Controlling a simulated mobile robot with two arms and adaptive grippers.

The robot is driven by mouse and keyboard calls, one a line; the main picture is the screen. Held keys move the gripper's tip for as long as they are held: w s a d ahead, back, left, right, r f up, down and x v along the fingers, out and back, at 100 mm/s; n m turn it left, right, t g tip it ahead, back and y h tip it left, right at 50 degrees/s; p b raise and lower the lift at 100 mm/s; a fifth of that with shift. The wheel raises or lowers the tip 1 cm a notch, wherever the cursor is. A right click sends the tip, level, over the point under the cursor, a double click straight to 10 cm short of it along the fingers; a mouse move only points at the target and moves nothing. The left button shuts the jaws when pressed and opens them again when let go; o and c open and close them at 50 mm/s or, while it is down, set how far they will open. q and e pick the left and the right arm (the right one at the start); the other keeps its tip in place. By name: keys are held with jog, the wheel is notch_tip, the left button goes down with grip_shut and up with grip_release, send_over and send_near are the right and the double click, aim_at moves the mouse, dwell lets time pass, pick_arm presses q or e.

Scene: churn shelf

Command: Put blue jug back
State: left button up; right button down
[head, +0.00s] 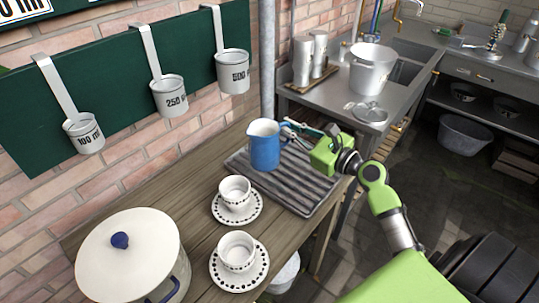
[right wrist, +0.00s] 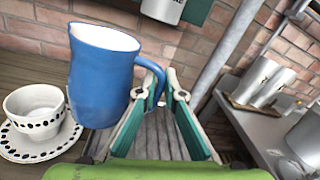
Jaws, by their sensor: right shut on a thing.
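The blue jug (head: 265,148) with a white inside is upright over the back part of the ribbed grey mat (head: 310,190) on the wooden table. I cannot tell whether its base touches the mat. My right gripper (head: 289,130) comes from the right and is shut on the jug's handle. In the right wrist view the jug (right wrist: 100,80) is left of the fingers (right wrist: 162,88), and its handle runs between the fingertips. My left gripper is not in view.
Two patterned cups on saucers (head: 222,209) (head: 219,276) and a cream lidded pot (head: 130,262) stand on the wooden table (head: 135,187). Measuring cups (head: 169,100) hang on the wall behind. A grey pipe (head: 267,60) rises behind the jug. A metal counter with a pot (head: 371,72) is beyond.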

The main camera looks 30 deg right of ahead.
notch_tip(320, 180, up, 4)
jog(key=s+h, duration=0.1)
jog(key=s, duration=0.1)
jog(key=shift+m, duration=0.4)
jog(key=shift+w+d+f+b, duration=0.95)
jog(key=shift+w+d+f, duration=0.3)
jog(key=shift+w+f, duration=0.8)
jog(key=shift+w+d+f+b, duration=1.15)
jog(key=shift+w+f, duration=0.55)
jog(key=shift+f, duration=0.6)
jog(key=shift+w+d+f+b, duration=0.8)
jog(key=shift+w+d+f, duration=0.55)
jog(key=shift+w+f, duration=0.7)
jog(key=shift+s+f, duration=0.15)
jog(key=shift+f, duration=0.1)
jog(key=c, duration=2.2)
grip_release()
jog(key=shift+f, duration=0.1)
jog(key=shift+o, duration=0.2)
